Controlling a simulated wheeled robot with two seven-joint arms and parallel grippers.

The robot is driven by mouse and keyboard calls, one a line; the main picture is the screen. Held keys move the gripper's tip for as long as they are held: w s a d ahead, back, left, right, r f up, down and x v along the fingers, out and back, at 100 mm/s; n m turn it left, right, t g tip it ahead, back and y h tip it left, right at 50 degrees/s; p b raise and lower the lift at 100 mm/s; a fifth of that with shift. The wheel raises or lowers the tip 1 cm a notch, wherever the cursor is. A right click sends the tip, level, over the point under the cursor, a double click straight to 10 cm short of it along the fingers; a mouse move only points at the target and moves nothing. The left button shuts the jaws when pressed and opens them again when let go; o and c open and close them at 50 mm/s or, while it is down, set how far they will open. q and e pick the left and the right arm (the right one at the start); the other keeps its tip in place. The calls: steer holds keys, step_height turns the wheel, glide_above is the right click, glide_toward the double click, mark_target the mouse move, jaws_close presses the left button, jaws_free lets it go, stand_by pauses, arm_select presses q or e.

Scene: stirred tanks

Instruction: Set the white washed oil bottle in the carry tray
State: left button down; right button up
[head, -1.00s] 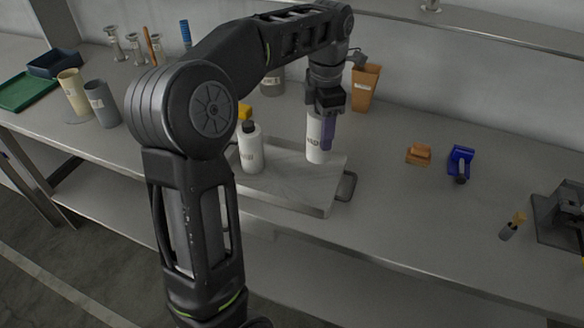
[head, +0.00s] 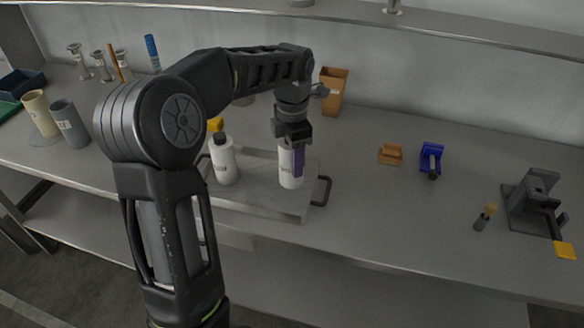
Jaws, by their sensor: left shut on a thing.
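The carry tray (head: 262,201) is a shallow grey metal tray with a dark handle at its right end, on the bench. My left gripper (head: 291,150) points down and is shut on a white bottle (head: 289,179) with a label. This bottle is upright over the right part of the tray; I cannot tell whether its base touches the tray floor. The gripper hides its top. Another white bottle (head: 223,164) with a dark cap stands upright in the tray's left part. My arm hides the tray's left end. My right gripper is not in view.
An orange-brown bin (head: 333,92) stands behind the tray. To the right are an orange block (head: 390,154), a blue tool (head: 431,158), a small brush-like item (head: 485,217) and a dark grey fixture (head: 535,200). Cream (head: 40,114) and grey (head: 69,124) cups stand left.

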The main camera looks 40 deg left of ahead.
mark_target(287, 181)
arm_select(q)
step_height(287, 181, down, 3)
steer(key=shift+f, duration=0.3)
steer(key=shift+f, duration=0.15)
steer(key=c, duration=0.6)
jaws_free()
